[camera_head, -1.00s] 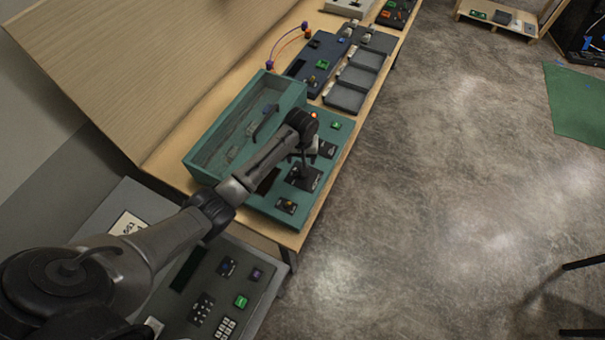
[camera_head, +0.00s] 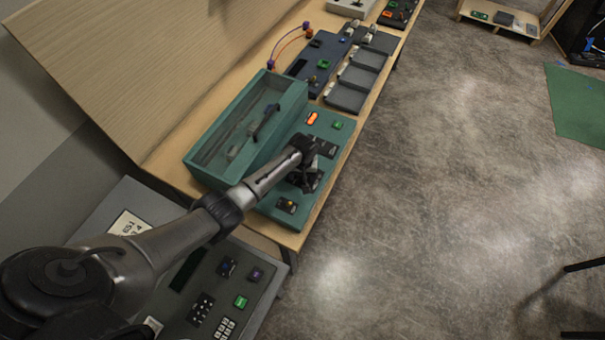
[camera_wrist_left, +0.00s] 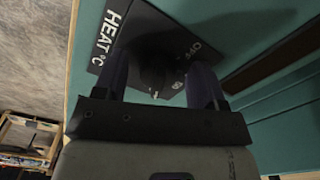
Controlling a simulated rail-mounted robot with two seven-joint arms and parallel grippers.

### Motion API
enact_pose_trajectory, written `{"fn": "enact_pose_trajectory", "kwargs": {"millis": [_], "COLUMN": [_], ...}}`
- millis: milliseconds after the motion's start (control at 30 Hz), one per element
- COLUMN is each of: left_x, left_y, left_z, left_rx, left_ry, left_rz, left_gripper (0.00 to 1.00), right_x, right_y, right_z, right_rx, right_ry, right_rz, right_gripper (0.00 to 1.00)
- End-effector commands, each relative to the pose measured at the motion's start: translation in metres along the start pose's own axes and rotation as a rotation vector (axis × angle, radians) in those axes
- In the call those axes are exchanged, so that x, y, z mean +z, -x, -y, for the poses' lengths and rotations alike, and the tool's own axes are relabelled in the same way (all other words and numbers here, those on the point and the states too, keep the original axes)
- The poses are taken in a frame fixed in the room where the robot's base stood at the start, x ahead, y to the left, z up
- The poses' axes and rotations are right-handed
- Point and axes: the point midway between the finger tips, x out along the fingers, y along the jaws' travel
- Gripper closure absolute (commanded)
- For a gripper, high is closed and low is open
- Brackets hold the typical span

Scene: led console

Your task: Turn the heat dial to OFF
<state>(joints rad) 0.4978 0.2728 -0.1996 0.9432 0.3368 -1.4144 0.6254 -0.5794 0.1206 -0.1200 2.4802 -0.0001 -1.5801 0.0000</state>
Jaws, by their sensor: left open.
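My left gripper (camera_wrist_left: 160,82) is open, with one finger on each side of the dial. The dial is in shadow, so its pointer and setting cannot be read, nor whether the fingers touch it. In the head view my left gripper (camera_head: 305,181) is low over the dial's plate on the green console (camera_head: 262,208) and mostly hides it. My right gripper is not in view.
A green open-topped box (camera_head: 205,170) stands along the console's back side. A grey keypad console (camera_head: 225,300) is nearer me. Floor lies open to the right.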

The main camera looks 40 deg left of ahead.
Motion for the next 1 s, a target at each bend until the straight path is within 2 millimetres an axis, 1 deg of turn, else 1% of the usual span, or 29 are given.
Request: {"fn": "enact_pose_trajectory", "kwargs": {"millis": [133,167,633,867,1000], "left_x": [-0.0001,-0.0001,-0.0002,-0.0002,-0.0003], "left_y": [0.0002,0.0003,0.0004,0.0016,0.0027], "left_z": [-0.0001,-0.0002,0.0001,-0.0005,-0.0013], "left_rx": [0.0,0.0,0.0,0.001,0.001], "left_ry": [0.0,0.0,0.0,0.027,0.09], "left_rz": [0.0,0.0,0.0,0.0,0.0], "left_gripper": [0.35,0.37,0.82,0.82,0.82], "right_x": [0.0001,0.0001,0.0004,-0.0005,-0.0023], "right_y": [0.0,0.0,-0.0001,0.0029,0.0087], "right_z": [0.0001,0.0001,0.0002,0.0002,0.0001], "right_rx": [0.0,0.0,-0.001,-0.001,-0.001], "right_ry": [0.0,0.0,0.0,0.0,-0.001], "right_rz": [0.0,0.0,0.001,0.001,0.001], "right_gripper": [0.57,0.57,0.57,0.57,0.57]}}
